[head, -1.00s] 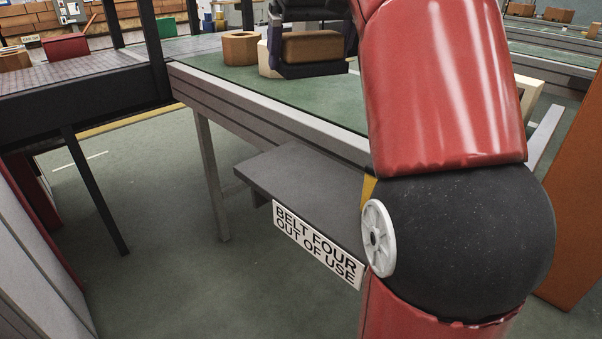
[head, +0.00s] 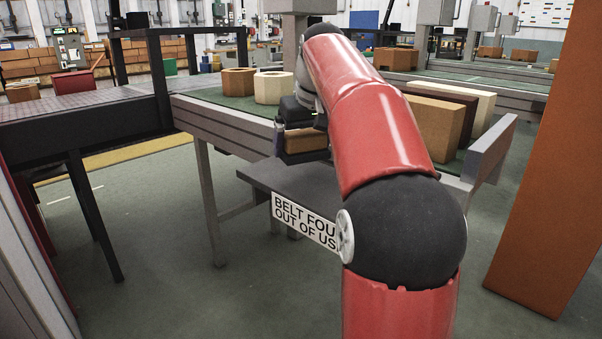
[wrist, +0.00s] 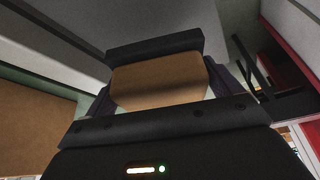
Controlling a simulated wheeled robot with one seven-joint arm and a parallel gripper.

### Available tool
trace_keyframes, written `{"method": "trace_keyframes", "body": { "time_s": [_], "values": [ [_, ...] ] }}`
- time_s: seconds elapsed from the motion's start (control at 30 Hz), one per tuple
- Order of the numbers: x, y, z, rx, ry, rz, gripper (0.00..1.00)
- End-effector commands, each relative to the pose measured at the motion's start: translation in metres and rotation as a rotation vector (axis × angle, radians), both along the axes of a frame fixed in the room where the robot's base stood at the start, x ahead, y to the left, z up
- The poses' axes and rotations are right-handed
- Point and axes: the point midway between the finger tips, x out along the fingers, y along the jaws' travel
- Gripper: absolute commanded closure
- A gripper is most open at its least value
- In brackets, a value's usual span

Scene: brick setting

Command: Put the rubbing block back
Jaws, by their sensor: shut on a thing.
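The rubbing block (head: 305,140) is a brown block between dark jaw parts. My gripper (head: 302,128) is shut on it, in front of the green belt's near edge and over the dark grey shelf (head: 285,180). I cannot tell whether the block touches the shelf. In the wrist view the block (wrist: 160,82) sits between the dark jaw bars of my gripper (wrist: 158,90). My red arm hides the right part of the shelf and of its sign.
A sign (head: 303,221) reading "BELT FOUR OUT OF USE" hangs on the shelf's front. Brown (head: 238,81) and cream (head: 273,87) pieces stand on the belt (head: 215,97). Large blocks (head: 436,125) stand at right. An orange post (head: 545,170) rises far right. The shelf's left part is bare.

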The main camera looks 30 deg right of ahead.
Motion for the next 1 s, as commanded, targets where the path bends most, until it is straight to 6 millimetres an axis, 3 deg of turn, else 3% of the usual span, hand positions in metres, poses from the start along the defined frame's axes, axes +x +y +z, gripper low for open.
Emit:
{"method": "trace_keyframes", "body": {
  "time_s": [0.17,0.4,0.83,0.87,0.93,1.0],
  "values": [
    [0.0,-0.002,-0.012,0.0,-0.001,0.0,0.46],
    [-0.001,-0.008,-0.043,0.0,-0.002,-0.002,0.46],
    [-0.001,-0.009,-0.046,-0.001,-0.001,-0.001,0.46],
    [-0.001,-0.009,-0.047,0.0,0.0,-0.001,0.08],
    [-0.001,-0.009,-0.046,0.0,0.0,-0.001,0.0],
    [-0.001,-0.009,-0.046,0.0,0.0,-0.001,0.0]
  ]
}}
